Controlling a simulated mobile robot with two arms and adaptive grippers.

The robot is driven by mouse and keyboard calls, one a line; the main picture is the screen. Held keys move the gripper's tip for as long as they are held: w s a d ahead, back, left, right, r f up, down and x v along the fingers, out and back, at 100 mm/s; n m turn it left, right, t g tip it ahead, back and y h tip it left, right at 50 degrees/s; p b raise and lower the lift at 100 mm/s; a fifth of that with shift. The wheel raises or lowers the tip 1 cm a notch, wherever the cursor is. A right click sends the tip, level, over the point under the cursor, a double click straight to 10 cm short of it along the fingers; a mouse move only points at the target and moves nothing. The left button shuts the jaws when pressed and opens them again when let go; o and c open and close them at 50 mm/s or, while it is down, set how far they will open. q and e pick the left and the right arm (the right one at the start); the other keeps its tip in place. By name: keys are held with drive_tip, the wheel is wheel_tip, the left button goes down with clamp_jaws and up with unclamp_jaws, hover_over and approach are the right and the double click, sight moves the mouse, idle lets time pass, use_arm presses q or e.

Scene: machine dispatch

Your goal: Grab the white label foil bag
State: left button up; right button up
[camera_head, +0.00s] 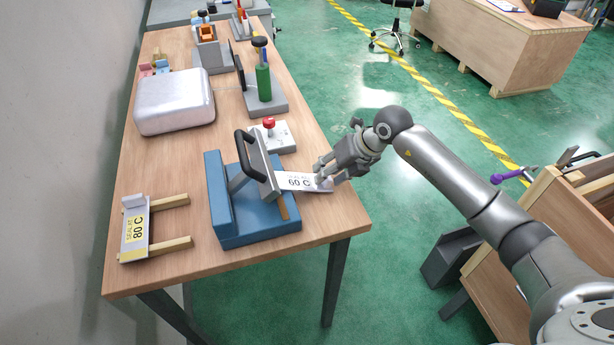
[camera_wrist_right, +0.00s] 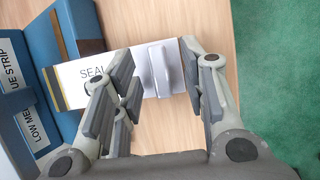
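The white label foil bag (camera_head: 297,182), marked "SEAL AT 60 C", lies with its left end at the blue sealer (camera_head: 258,232) and its right end out over the wooden table. In the right wrist view the bag (camera_wrist_right: 75,82) carries a raised grey grip piece (camera_wrist_right: 161,70). My right gripper (camera_head: 322,178) is over the bag's right end. In the wrist view the gripper (camera_wrist_right: 156,68) is open, its fingers apart on either side of the grip piece. Its left fingers hide part of the label. I cannot tell whether they touch the bag. My left gripper is not in view.
A yellow label bag (camera_head: 138,226), marked 80 C, lies on wooden rails at the left. A red-button box (camera_head: 272,137), a silver case (camera_head: 174,101) and a green cylinder stand (camera_head: 264,84) stand farther back. The table's right edge is close to my right gripper.

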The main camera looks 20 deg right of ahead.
drive_tip(key=shift+f, duration=0.1)
drive_tip(key=shift+c, duration=0.5)
clamp_jaws()
